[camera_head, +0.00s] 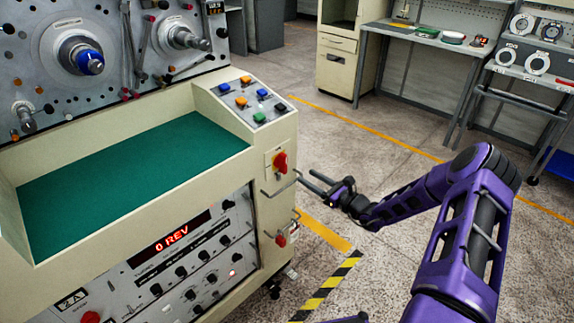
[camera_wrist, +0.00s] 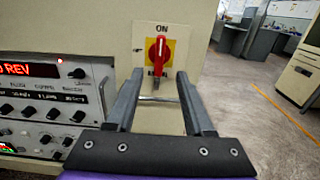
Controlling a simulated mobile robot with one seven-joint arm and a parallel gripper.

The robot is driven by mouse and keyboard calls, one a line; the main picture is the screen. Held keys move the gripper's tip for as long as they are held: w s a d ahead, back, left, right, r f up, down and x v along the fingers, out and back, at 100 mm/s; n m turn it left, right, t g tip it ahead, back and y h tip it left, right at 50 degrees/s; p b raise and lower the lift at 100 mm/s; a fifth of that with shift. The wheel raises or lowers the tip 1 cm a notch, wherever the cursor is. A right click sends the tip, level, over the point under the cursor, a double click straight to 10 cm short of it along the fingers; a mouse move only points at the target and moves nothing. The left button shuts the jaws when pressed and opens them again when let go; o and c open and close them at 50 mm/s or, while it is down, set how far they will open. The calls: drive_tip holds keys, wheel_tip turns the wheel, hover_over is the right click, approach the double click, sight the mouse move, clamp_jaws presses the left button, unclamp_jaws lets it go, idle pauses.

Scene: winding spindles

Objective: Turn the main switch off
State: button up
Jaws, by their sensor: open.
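The main switch is a red rotary handle on a yellow plate (camera_head: 280,162), set on the cream cabinet's end face. In the wrist view the red handle (camera_wrist: 158,47) stands roughly upright, its upper end toward the ON label (camera_wrist: 161,29). The lower label is partly hidden. My gripper (camera_head: 306,177) is open and empty, just right of the switch and apart from it in the head view. In the wrist view my gripper (camera_wrist: 160,76) points at the panel, with one finger on each side below the handle.
A metal bar handle (camera_head: 283,186) juts from the cabinet just below the switch, near my fingers. A red knob (camera_head: 281,240) sits lower down. The machine's green work surface (camera_head: 130,178) and button panel (camera_head: 252,103) lie left.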

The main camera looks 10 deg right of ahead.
sight(286, 163)
drive_tip(key=x, duration=1)
drive_tip(key=shift+w+a, duration=0.2)
drive_tip(key=shift+w, duration=0.05)
clamp_jaws()
